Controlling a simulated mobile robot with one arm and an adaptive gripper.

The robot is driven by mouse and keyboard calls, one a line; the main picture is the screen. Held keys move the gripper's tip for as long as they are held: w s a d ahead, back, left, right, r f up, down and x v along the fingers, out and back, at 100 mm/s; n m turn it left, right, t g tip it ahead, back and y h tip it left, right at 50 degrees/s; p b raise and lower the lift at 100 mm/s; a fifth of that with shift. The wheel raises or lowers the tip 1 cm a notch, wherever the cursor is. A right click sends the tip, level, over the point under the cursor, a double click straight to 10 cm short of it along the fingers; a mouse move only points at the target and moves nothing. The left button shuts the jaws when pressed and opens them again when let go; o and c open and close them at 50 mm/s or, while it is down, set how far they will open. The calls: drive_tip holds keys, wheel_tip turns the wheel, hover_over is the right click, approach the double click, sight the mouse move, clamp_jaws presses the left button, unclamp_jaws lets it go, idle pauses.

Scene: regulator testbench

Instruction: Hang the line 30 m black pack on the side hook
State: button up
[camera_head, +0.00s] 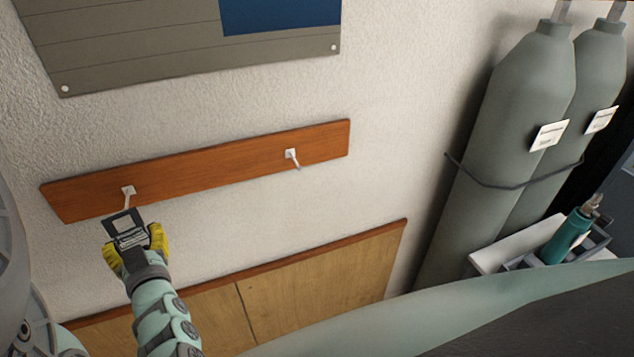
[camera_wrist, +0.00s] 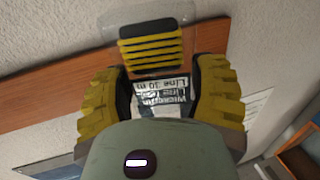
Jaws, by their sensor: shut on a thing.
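My gripper (camera_head: 134,246) is shut on a black pack (camera_head: 124,225), with one yellow finger on each side of it. In the wrist view the pack (camera_wrist: 163,96) has a white label reading "Line 30 m", a black block with yellow stripes and a clear tab beyond. The pack is just below the left white hook (camera_head: 128,193) on the wooden rail (camera_head: 215,170). Its upper edge is close to the hook's tip; I cannot tell whether they touch. The right hook (camera_head: 292,157) is empty. In the wrist view, the hooks cannot be made out.
A grey panel (camera_head: 140,45) is on the wall above the rail, and wooden panelling (camera_head: 320,275) is below. Grey gas cylinders (camera_head: 515,110) stand at the right, beside a grey tray (camera_head: 597,247) holding a teal bottle (camera_head: 567,236). The wall between the hooks is clear.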

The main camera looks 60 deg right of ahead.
drive_tip(key=shift+w+d+f, duration=0.1)
drive_tip(key=shift+w+d, duration=0.45)
drive_tip(key=shift+w, duration=0.25)
drive_tip(key=shift+w+d+f, duration=0.1)
drive_tip(key=shift+w+d, duration=0.45)
drive_tip(key=shift+w, duration=0.25)
drive_tip(key=shift+w+d+f+b, duration=0.35)
drive_tip(key=shift+w+b, duration=0.15)
drive_tip(key=shift+w, duration=0.1)
drive_tip(key=o, duration=1.3)
